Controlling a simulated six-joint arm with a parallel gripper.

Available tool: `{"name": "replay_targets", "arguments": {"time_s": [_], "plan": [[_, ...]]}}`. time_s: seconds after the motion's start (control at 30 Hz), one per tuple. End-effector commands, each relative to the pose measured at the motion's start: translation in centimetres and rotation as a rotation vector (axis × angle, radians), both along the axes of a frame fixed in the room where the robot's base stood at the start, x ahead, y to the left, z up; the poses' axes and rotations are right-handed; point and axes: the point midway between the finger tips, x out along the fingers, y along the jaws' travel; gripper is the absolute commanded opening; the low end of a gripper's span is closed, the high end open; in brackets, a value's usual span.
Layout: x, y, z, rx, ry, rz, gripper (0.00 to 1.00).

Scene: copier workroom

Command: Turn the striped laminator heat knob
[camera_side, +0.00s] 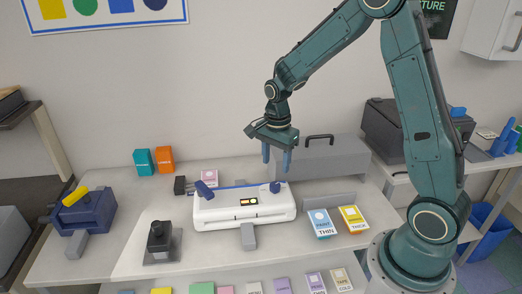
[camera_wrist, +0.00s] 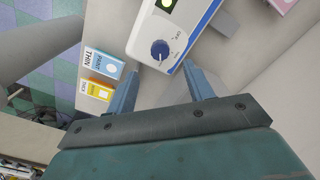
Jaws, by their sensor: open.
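The white laminator (camera_side: 243,210) sits on the worktop with a blue strip along its top and a small lit display on its front. A blue knob (camera_side: 275,187) stands on top at its right end. In the wrist view this knob (camera_wrist: 160,50) is round and dark blue with a pale mark, on a white panel with printed dial markings. My gripper (camera_side: 277,165) is open and empty, pointing down above the knob. In the wrist view my gripper (camera_wrist: 161,72) has its fingertips apart on either side below the knob, not visibly touching it.
A long grey case (camera_side: 318,157) stands behind. A black stamp-like device (camera_side: 160,238) stands front left. Bare worktop lies between them.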

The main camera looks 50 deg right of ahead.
Motion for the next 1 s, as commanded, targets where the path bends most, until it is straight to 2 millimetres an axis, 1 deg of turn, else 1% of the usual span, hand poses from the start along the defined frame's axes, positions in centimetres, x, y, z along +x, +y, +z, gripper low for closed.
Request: {"name": "replay_targets", "arguments": {"time_s": [0.03, 0.2, 0.4, 0.5, 0.7, 1.0], "plan": [[-0.1, 0.0, -0.9, 0.000, 0.005, 0.000, 0.52], [-0.1, 0.0, -3.5, 0.000, 0.004, 0.001, 0.52], [-0.1, 0.0, -6.1, 0.000, 0.004, 0.001, 0.52], [-0.1, 0.0, -7.0, 0.000, 0.003, 0.001, 0.52], [0.0, 0.0, -8.0, -0.001, 0.002, 0.001, 0.52], [0.0, 0.0, -8.1, -0.001, 0.001, 0.001, 0.52]]}}
